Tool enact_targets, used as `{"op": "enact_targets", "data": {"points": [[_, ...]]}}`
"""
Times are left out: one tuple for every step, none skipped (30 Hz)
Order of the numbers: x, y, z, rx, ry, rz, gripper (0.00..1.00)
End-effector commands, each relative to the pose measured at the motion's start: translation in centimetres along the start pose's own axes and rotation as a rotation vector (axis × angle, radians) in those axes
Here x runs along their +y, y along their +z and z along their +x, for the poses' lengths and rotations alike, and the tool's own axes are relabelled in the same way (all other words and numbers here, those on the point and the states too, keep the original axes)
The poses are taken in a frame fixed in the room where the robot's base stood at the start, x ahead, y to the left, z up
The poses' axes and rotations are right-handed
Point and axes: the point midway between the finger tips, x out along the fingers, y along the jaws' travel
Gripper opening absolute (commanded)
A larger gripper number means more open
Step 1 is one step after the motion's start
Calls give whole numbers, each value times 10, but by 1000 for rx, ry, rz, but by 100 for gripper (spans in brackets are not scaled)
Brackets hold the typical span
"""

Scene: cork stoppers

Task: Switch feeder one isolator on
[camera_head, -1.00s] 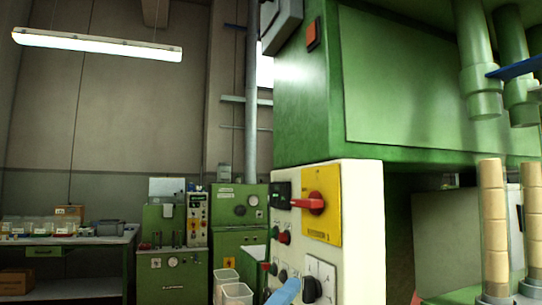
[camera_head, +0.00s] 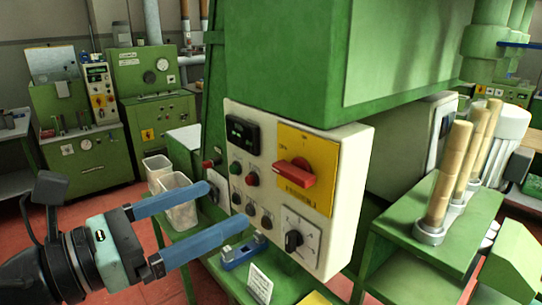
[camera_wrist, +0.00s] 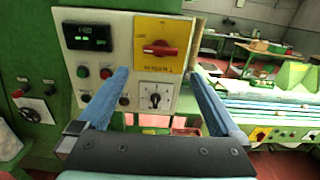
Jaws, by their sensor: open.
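The isolator is a red rotary handle (camera_head: 295,173) on a yellow plate (camera_head: 318,158), on the cream control panel (camera_head: 345,190) of the green machine. Its handle lies roughly sideways, tilted slightly, and the plate's lettering is too small to read surely.
The panel also carries a dark display (camera_head: 243,134), several push buttons (camera_head: 252,180) and a black selector knob (camera_head: 293,240). A blue object (camera_head: 245,250) lies on the green ledge below. Clear bins (camera_head: 175,195) stand behind my fingers. Tall cork stacks (camera_head: 448,175) stand at right.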

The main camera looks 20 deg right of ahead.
Motion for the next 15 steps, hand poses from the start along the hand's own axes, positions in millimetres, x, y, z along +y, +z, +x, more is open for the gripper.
{"op": "enact_targets", "data": {"points": [[-1,-1,7,1,-4,0,100],[-1,-1,12,1,-4,1,100],[-1,-1,19,2,-3,1,100],[-1,-1,24,2,-4,2,100],[-1,-1,31,2,-5,2,100],[-1,-1,39,2,-4,2,100],[-1,-1,46,2,-4,3,100],[-2,-1,53,2,-4,3,100],[-1,-1,61,2,-4,3,100],[-1,0,67,2,-2,4,100],[-1,-1,74,2,-4,4,100],[-1,0,82,2,-3,4,100],[-1,0,87,2,-2,5,100],[-1,0,92,2,-1,5,100],[-1,0,99,2,-2,5,100]]}}
